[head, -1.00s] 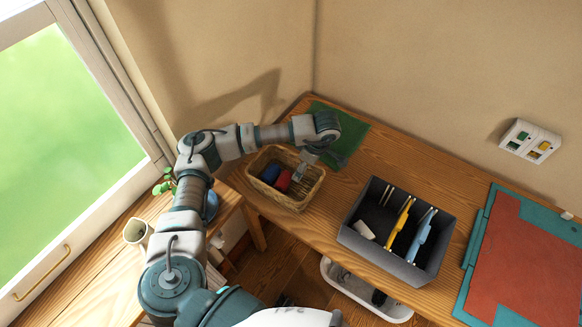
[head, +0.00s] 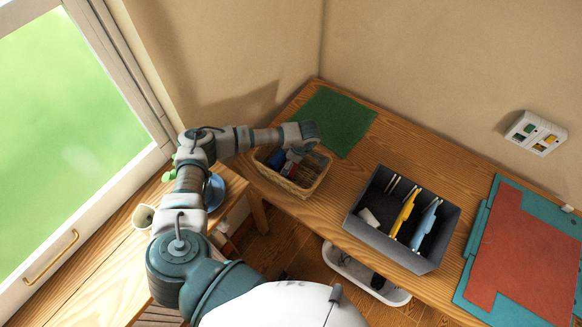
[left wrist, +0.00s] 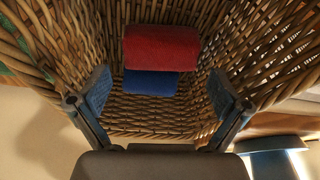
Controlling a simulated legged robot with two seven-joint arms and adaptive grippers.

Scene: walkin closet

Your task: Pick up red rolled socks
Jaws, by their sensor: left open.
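The red rolled socks (left wrist: 160,47) lie in the wicker basket, next to a blue rolled pair (left wrist: 150,83), as the left wrist view shows. My left gripper (left wrist: 155,97) is open, with its two fingers apart inside the basket, facing the socks. Nothing is between the fingertips. In the head view the wicker basket (head: 303,188) stands on the wooden desk, and my left gripper (head: 292,165) reaches into it from above. The red socks are mostly hidden by the gripper there, and part of the blue socks (head: 276,159) shows. My right gripper is not in view.
A green mat (head: 335,120) lies behind the basket on the desk (head: 400,150). A grey organizer box (head: 425,262) with files stands to the right, and a red and teal board (head: 530,250) is further right. A white tray (head: 395,297) is below.

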